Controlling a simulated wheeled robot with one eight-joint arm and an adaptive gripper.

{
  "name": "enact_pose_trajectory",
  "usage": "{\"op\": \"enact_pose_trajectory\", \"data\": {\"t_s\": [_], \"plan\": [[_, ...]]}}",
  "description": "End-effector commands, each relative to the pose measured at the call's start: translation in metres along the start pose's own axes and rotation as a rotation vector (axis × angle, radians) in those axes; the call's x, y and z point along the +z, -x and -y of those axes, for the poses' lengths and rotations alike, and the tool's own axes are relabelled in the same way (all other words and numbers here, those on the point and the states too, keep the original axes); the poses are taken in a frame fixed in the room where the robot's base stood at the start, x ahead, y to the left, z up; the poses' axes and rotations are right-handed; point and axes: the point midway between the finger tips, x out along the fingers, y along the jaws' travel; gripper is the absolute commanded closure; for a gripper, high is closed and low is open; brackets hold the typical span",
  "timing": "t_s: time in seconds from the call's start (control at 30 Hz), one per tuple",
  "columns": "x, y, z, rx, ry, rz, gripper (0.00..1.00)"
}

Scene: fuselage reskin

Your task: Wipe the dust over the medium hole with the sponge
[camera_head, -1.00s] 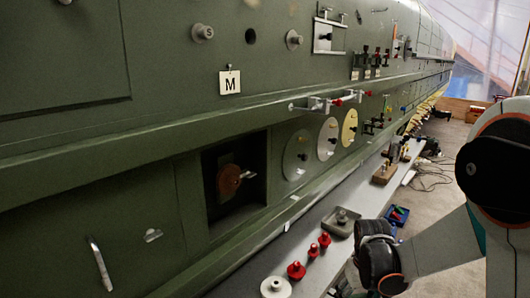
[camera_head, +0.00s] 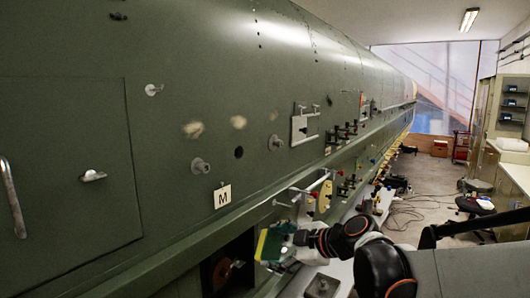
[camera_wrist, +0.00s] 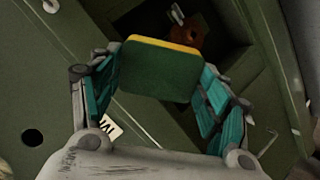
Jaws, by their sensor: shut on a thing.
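My gripper (camera_wrist: 160,88) is shut on a sponge (camera_wrist: 160,70), a green block with a yellow layer along one edge, held between teal finger pads. In the head view the sponge (camera_head: 272,244) is below and to the right of the M tag (camera_head: 222,196), apart from the upper skin. Two pale dust patches, left (camera_head: 193,129) and right (camera_head: 238,122), lie on the green fuselage, above and left of the sponge. An open dark hole (camera_head: 239,152) is just below the right patch. Whether holes lie under the dust cannot be told.
A framed plate (camera_head: 305,125) and a rail with brackets (camera_head: 308,187) project from the skin to the right. A dark recess with a brown disc (camera_head: 226,270) is below.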

Motion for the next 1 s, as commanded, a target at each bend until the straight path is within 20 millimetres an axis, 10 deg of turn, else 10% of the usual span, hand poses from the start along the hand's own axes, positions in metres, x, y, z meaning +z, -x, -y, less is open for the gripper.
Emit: {"op": "enact_pose_trajectory", "data": {"t_s": [0.5, 1.0], "plan": [[-0.179, 0.105, -0.164, 0.182, 0.045, -0.420, 0.49], [-0.211, 0.111, -0.193, 0.237, 0.035, -0.450, 0.49]]}}
